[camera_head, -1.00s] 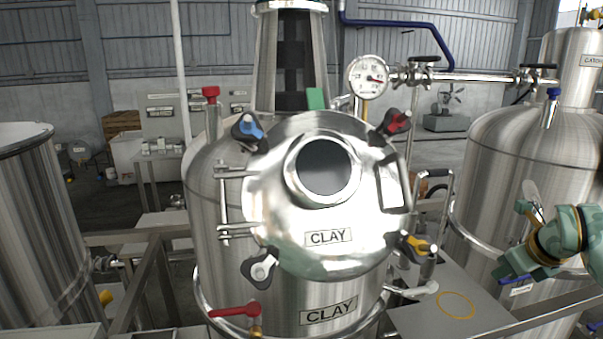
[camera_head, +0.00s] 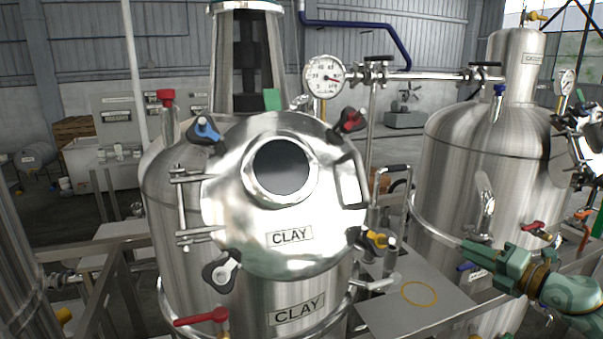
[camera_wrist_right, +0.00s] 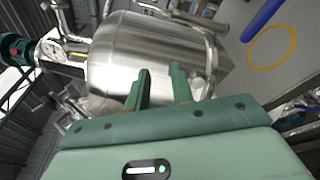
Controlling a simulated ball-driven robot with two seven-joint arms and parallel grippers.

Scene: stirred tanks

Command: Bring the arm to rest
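My right gripper (camera_head: 470,252) is green and comes in from the right edge in the head view. It hangs in the air in front of the right steel tank, above and right of the grey plate (camera_head: 388,318) with a yellow ring (camera_head: 419,293). In the right wrist view its two fingers (camera_wrist_right: 160,82) stand apart with nothing between them, so it is open and empty. A steel tank (camera_wrist_right: 150,50) lies beyond the fingertips. My left gripper is not in view.
The tank marked CLAY (camera_head: 297,314) stands in the middle, its lid (camera_head: 225,200) facing me with coloured clamp knobs around it. The right tank (camera_head: 465,165) has a blue-handled valve (camera_head: 466,267) near my gripper. Steel rails (camera_head: 105,290) run at left.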

